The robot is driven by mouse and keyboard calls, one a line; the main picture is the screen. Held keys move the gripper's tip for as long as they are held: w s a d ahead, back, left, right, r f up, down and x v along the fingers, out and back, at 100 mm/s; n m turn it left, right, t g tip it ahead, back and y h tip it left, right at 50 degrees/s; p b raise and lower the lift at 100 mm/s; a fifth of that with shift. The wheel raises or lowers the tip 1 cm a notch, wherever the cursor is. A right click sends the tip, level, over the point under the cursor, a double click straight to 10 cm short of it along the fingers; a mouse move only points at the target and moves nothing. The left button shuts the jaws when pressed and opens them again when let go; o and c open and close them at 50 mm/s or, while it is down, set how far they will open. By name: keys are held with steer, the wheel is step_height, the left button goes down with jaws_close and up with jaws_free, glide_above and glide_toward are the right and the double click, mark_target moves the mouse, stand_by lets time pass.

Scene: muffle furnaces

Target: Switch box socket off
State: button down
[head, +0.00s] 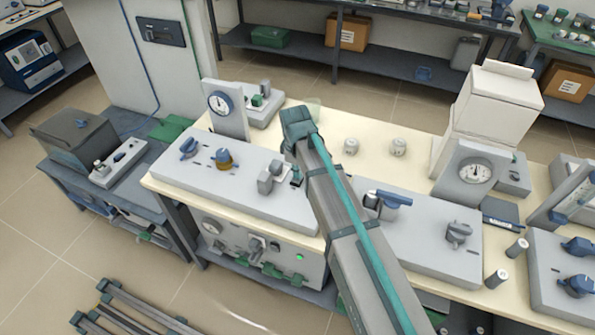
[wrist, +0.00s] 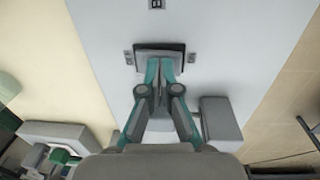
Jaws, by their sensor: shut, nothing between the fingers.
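My gripper (wrist: 159,66) is shut and empty in the wrist view. Its fingertips overlap the lower edge of a dark rectangular switch-like piece (wrist: 174,47) on a pale grey panel (wrist: 215,45). I cannot tell whether they touch it, or which way it is set. Small markings flank it. A grey block (wrist: 220,122) stands to the right of the fingers. In the head view, my gripper (head: 297,177) is largely hidden by my arm, low over the right end of the left grey panel (head: 225,190), beside a grey block (head: 268,178). No label confirms which part is the box socket.
Another panel (head: 430,238) with a blue handle (head: 388,198) lies right of my arm. A green lamp (head: 299,257) glows below the tabletop.

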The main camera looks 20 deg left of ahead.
steer(key=r+p, duration=0.1)
steer(key=r, duration=0.1)
steer(key=r+p, duration=0.1)
steer(key=r, duration=0.1)
steer(key=shift+w+r+p, duration=0.1)
steer(key=shift+w+p, duration=0.2)
steer(key=shift+p, duration=0.05)
steer(key=shift+w+r+b, duration=0.1)
steer(key=shift+r+b, duration=0.2)
steer(key=shift+b, duration=0.25)
step_height(320, 180, up, 9)
steer(key=w+b, duration=0.1)
steer(key=b, duration=0.1)
steer(key=shift+f, duration=0.15)
